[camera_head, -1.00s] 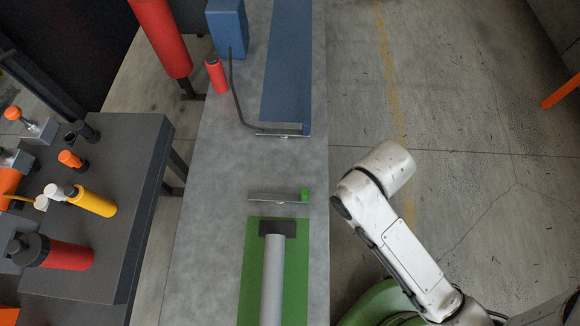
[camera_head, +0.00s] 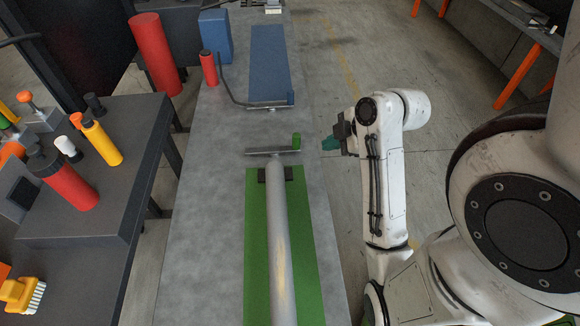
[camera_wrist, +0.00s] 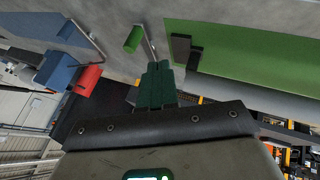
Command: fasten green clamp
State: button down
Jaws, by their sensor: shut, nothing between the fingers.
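The green clamp is a thin metal bar (camera_head: 270,152) with a short green handle (camera_head: 297,142) standing at its right end. It lies across the grey table at the far end of the green mat (camera_head: 258,260). A grey roller (camera_head: 279,240) lies along the mat, its far end at a dark bracket close to the bar. My gripper (camera_head: 331,143), with teal fingers, is right of the green handle, with a gap between them. In the wrist view the shut, empty fingers (camera_wrist: 157,68) point toward the table, and the green handle (camera_wrist: 133,39) is just beyond them to the left.
A dark tool bench (camera_head: 120,190) is on the left. Open floor lies right.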

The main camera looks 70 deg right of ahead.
jog(key=x, duration=0.9)
jog(key=shift+w+f, duration=0.3)
jog(key=w+d, duration=0.1)
jog(key=d, duration=0.1)
jog(key=shift+w+d, duration=0.35)
jog(key=shift+w, duration=0.05)
jog(key=shift+w+d, duration=0.25)
jog(key=shift+d, duration=0.1)
